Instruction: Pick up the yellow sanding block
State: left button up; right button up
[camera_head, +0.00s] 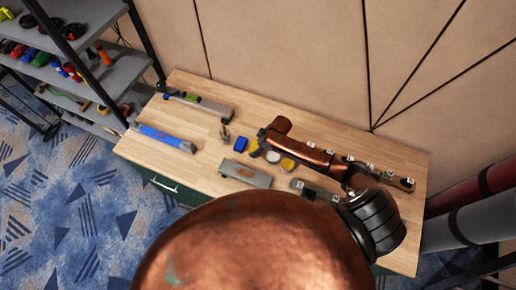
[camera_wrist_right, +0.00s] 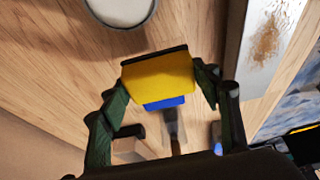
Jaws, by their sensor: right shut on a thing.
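The yellow sanding block (camera_wrist_right: 160,77), with a dark edge along its top side, sits between the two green-and-black fingers of my right gripper (camera_wrist_right: 158,86) in the right wrist view. The fingers are shut on its two ends. In the head view the yellow block (camera_head: 254,148) shows small below the end of my copper right arm, and the fingers are mostly hidden there. I cannot tell whether the block touches the bench. My left gripper is in neither view.
A blue block (camera_head: 240,144) is close beside the yellow one on the wooden bench (camera_head: 205,160). Round tins (camera_head: 288,163) stand to the right, a grey metal-faced tool (camera_head: 245,173) lies nearer, and a blue level (camera_head: 167,138) lies left. A wall stands behind, shelves (camera_head: 90,75) at left.

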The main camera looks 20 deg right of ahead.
jog(key=s+r, duration=0.1)
jog(key=s+a+r, duration=0.1)
jog(key=a+r, duration=0.1)
jog(key=r, duration=0.1)
jog(key=shift+s, duration=0.4)
jog(key=s+a+r+b, duration=0.1)
jog(key=s+a+r, duration=0.3)
jog(key=s, duration=0.3)
jog(key=shift+s+a+r+b, duration=0.15)
jog(key=shift+s+a+b, duration=0.15)
jog(key=shift+a, duration=0.3)
